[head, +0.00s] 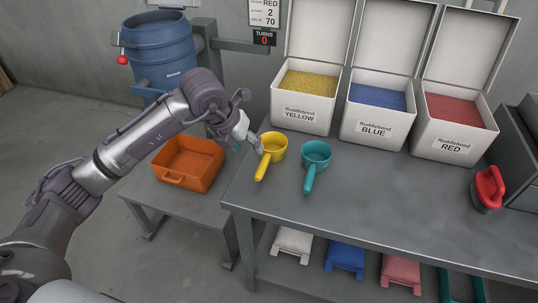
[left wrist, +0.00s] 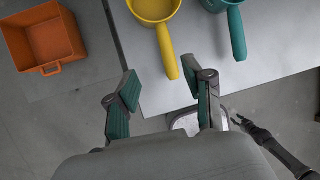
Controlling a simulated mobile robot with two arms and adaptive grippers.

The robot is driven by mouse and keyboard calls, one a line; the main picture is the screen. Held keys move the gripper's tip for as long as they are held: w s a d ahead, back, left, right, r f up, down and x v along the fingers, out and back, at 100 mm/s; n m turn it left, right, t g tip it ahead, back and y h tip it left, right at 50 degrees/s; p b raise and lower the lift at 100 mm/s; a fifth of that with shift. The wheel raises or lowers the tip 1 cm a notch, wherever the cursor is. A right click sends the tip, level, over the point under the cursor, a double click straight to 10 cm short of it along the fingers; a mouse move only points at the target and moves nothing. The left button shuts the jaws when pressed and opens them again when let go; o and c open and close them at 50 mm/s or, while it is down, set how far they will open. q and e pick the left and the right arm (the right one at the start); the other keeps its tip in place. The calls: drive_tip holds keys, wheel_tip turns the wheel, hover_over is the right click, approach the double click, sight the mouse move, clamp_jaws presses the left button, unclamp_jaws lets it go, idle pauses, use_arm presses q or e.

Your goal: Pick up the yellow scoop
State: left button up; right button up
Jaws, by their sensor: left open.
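The yellow scoop (head: 272,150) stands near the left end of the grey workbench, its handle pointing toward the front edge. In the left wrist view the yellow scoop (left wrist: 166,42) is at the top centre, its handle tip just beyond my fingers. My left gripper (head: 250,146) is beside the scoop's left side in the head view, where the arm hides part of it. In the left wrist view my left gripper (left wrist: 162,90) is open, with a wide empty gap between its green-padded fingers.
A teal scoop (head: 316,158) stands close to the right of the yellow one. Behind are white bins of yellow (head: 300,113), blue (head: 374,127) and red (head: 449,142) material. An orange tray (head: 186,163) sits on a lower table at left. The bench's middle (head: 390,190) is clear.

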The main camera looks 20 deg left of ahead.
sight(262, 163)
use_arm(q)
drive_tip(key=x, duration=0.5)
drive_tip(key=shift+w+d+f, duration=0.1)
drive_tip(key=shift+d+f, duration=0.1)
drive_tip(key=shift+f, duration=0.1)
drive_tip(key=x, duration=0.3)
drive_tip(key=p+x, duration=0.1)
drive_tip(key=x, duration=0.1)
drive_tip(key=shift+d+f, duration=0.2)
drive_tip(key=shift+d, duration=0.25)
clamp_jaws()
